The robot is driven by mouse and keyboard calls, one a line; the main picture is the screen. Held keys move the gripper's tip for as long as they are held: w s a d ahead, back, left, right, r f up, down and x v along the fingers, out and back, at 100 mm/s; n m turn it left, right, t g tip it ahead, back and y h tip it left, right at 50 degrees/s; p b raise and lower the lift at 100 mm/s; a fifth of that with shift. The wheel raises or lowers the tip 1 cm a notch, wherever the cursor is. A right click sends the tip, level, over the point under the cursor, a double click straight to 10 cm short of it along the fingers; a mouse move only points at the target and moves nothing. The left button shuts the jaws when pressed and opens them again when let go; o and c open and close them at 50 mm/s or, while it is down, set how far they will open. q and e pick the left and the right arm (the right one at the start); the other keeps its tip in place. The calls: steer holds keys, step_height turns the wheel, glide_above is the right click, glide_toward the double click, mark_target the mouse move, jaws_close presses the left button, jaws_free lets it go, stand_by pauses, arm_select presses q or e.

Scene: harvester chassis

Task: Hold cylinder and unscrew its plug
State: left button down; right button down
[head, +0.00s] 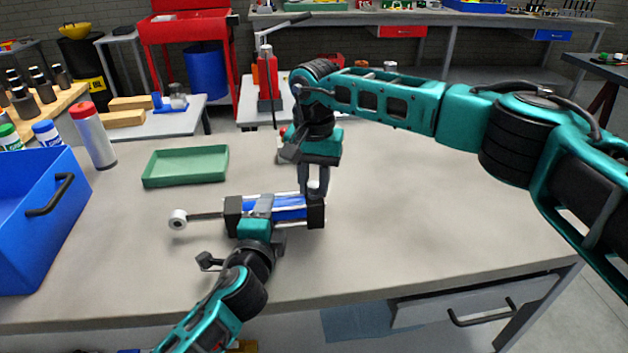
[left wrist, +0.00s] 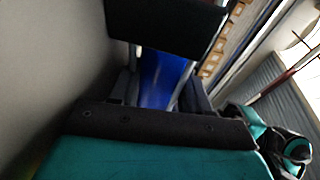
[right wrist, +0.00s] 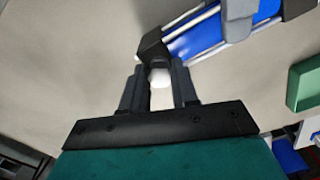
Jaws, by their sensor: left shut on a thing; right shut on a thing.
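The cylinder lies on the workbench in the head view, with a blue barrel (head: 290,208), black end blocks and a rod ending in a pale eye (head: 178,219) at the left. My left gripper (head: 263,206) is shut across the barrel; its fingers straddle the blue in the left wrist view (left wrist: 160,80). My right gripper (head: 317,187) comes down from above at the right end block (head: 316,212). In the right wrist view its fingers are shut on a small pale piece, apparently the plug (right wrist: 159,77), beside the black block (right wrist: 151,44). The plug is mostly hidden by the fingers.
A green tray (head: 186,166) lies behind the cylinder to the left. A blue bin (head: 40,225) stands at the left edge, with a red-capped bottle (head: 93,137) behind it. The workbench (head: 430,225) is clear on the right.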

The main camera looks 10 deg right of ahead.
mark_target(314, 185)
stand_by(0.4)
steer(key=shift+r, duration=1.1)
steer(key=shift+r, duration=2)
arm_select(q)
steer(key=shift+c, duration=2.4)
jaws_free()
steer(key=shift+o, duration=0.2)
steer(key=shift+f, duration=0.1)
arm_select(e)
steer(key=shift+s, duration=0.1)
